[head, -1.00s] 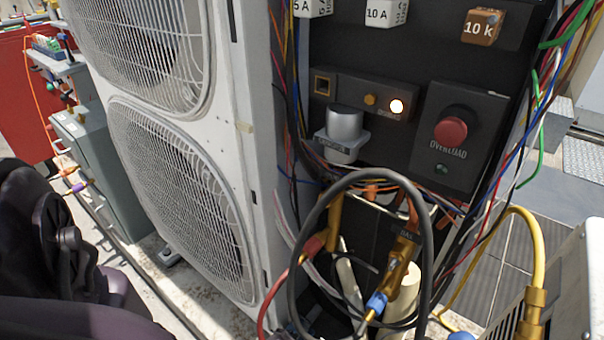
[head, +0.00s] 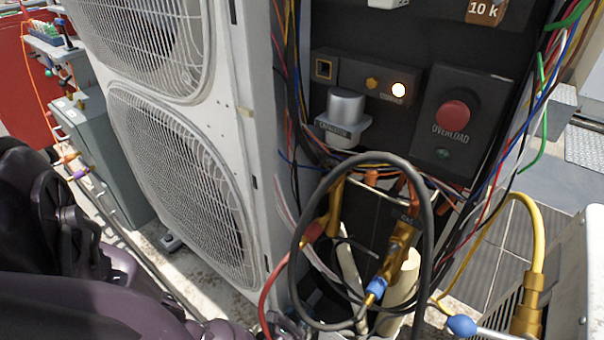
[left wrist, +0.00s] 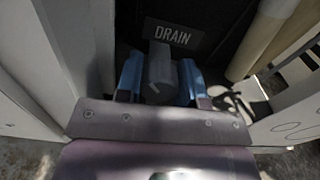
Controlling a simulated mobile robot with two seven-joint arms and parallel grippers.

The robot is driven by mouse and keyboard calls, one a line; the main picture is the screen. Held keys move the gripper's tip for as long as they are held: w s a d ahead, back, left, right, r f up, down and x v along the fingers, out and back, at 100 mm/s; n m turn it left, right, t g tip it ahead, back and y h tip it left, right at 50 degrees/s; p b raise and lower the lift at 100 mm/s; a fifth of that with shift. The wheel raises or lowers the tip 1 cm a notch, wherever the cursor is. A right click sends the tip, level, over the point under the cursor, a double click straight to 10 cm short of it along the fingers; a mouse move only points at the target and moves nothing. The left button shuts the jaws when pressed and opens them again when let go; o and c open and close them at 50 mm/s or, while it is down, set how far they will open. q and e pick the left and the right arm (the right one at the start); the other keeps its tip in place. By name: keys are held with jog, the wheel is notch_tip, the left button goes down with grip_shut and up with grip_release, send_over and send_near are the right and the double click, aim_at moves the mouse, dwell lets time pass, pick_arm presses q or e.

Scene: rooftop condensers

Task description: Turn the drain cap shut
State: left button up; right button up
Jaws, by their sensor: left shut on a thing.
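The drain cap (left wrist: 161,66) is a dark grey knob below a black label reading DRAIN (left wrist: 172,36) in the left wrist view. My left gripper (left wrist: 160,82) has its two blue fingers on either side of the cap and is shut on it. The cap's lower part is hard to make out in shadow. In the head view I cannot make out the cap, low among the hoses and pipes. My left arm comes in there from the lower left. My right gripper is in neither view.
A white condenser (head: 185,175) with fan grilles stands beside the dark electrical panel (head: 390,50). A looped black hose (head: 428,235), cream pipes (head: 402,285) and brass fittings crowd the space below the panel. A pale pipe (left wrist: 262,35) runs right of the cap.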

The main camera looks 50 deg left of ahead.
pick_arm(q)
jog(key=shift+w+n, duration=0.1)
jog(key=shift+n, duration=0.3)
jog(key=o, duration=0.9)
